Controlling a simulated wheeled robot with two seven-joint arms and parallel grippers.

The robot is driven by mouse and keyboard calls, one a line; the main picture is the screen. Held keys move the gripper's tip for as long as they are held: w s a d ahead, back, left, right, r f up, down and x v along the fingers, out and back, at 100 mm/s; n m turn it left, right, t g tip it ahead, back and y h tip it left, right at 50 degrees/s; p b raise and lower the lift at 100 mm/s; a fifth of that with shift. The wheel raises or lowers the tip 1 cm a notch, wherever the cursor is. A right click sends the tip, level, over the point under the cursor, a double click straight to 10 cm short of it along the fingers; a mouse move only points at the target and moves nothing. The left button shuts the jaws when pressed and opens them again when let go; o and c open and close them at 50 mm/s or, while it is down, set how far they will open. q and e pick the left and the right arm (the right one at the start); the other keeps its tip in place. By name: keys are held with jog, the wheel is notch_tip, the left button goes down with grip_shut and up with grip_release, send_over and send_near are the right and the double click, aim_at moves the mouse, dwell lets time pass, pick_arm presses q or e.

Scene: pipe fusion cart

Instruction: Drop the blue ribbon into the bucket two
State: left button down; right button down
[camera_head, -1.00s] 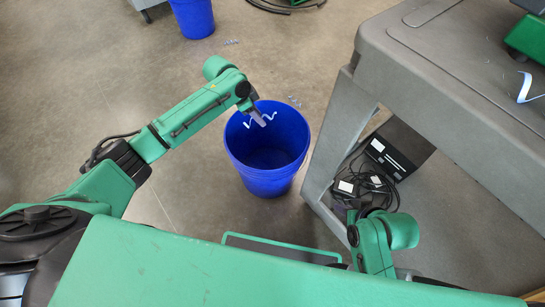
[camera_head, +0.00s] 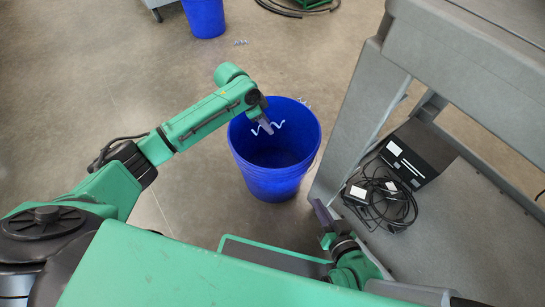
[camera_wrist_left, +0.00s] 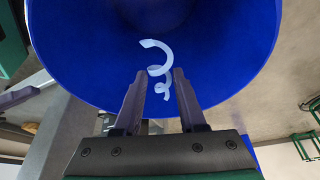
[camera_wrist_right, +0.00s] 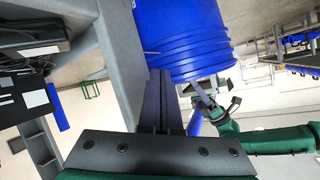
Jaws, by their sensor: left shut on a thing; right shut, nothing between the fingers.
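The blue ribbon (camera_head: 279,125) is a pale blue curl, and it also shows in the left wrist view (camera_wrist_left: 155,60). My left gripper (camera_head: 266,125) is shut on it, and its curls hang from the fingertips (camera_wrist_left: 158,78) over the mouth of the near blue bucket (camera_head: 240,162). The bucket's dark blue inside fills much of the left wrist view (camera_wrist_left: 75,60). I see no label telling which bucket is two. My right gripper (camera_head: 320,211) is shut and empty, low beside the cart's leg; its closed fingers show in the right wrist view (camera_wrist_right: 160,78).
A grey cart (camera_head: 365,115) stands at the right, with a black box (camera_head: 418,150) and coiled cables (camera_head: 385,200) on its lower shelf. Another blue bucket (camera_head: 204,18) stands farther back. Small pale scraps (camera_head: 240,43) lie on the floor. The floor left of the near bucket is clear.

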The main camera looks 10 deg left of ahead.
pick_arm(q)
jog(key=shift+c, duration=2)
grip_release()
jog(key=p+v, duration=0.3)
jog(key=v, duration=0.3)
jog(key=shift+w+d, duration=0.1)
jog(key=shift+d, duration=0.05)
jog(key=p+v, duration=0.3)
jog(key=v, duration=0.5)
jog(key=shift+r, duration=0.3)
pick_arm(e)
jog(key=d+r+n+g+h, duration=0.1)
jog(key=d+r+g+h, duration=0.2)
jog(key=d+r+g, duration=0.2)
jog(key=shift+s+d+r+g, duration=0.35)
jog(key=shift+s+d, duration=0.1)
jog(key=shift+d, duration=0.4)
